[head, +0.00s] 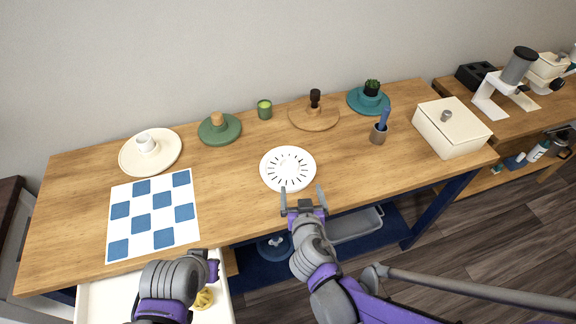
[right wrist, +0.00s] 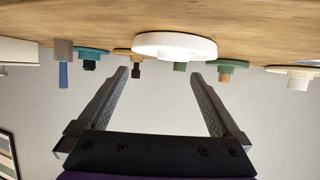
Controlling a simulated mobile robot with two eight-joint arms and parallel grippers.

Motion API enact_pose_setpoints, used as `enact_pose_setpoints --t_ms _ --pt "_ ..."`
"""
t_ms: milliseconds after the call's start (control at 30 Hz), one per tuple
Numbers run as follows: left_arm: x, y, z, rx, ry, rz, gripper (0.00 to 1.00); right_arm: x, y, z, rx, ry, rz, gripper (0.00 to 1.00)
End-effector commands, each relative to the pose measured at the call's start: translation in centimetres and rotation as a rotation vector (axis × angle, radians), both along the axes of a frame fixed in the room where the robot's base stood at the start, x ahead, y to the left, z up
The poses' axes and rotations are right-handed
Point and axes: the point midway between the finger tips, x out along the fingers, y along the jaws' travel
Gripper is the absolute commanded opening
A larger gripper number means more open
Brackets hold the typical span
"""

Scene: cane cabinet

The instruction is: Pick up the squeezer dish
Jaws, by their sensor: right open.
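The squeezer dish, a round white dish with dark radial slots and a raised centre (head: 270,170), lies on the wooden tabletop near the middle of the head view. It also shows in the upside-down right wrist view (right wrist: 175,46). My right gripper (head: 302,190) is open and empty at the table's front edge, just short of the dish. Its two fingers (right wrist: 158,75) point toward the dish, with nothing between them. My left gripper (head: 213,268) is low at the front left, over an open drawer; its fingers are not clear.
A blue-and-white checkered mat (head: 153,212) lies on the left. Behind the dish stand a green plate (head: 206,136), a green cup (head: 265,109) and a wooden plate (head: 328,121). A brown cup (head: 377,136) and cream box (head: 455,138) are right. An open white drawer (head: 100,300) juts out front left.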

Motion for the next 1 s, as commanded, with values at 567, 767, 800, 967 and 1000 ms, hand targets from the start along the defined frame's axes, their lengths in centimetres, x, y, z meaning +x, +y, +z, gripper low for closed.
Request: enact_pose_setpoints --t_ms 567,767,800,967,1000 --pt "-0.1 0.0 -0.2 0.0 0.001 0.0 0.0 5.6 3.0 -1.7 0.026 -0.049 0.047 1.0" --pt "0.0 0.0 -0.1 0.0 0.001 0.0 0.0 8.0 3.0 -2.4 0.026 -0.049 0.045 1.0" --pt "0.0 0.0 -0.1 0.0 0.0 0.0 0.0 8.6 3.0 -2.6 0.026 -0.049 0.045 1.0" --pt "0.0 0.0 -0.1 0.0 0.0 0.0 0.0 10.3 3.3 -3.2 0.026 -0.049 0.046 1.0" --pt "0.0 0.0 -0.1 0.0 0.0 0.0 0.0 10.4 3.3 -3.3 0.026 -0.049 0.047 1.0"
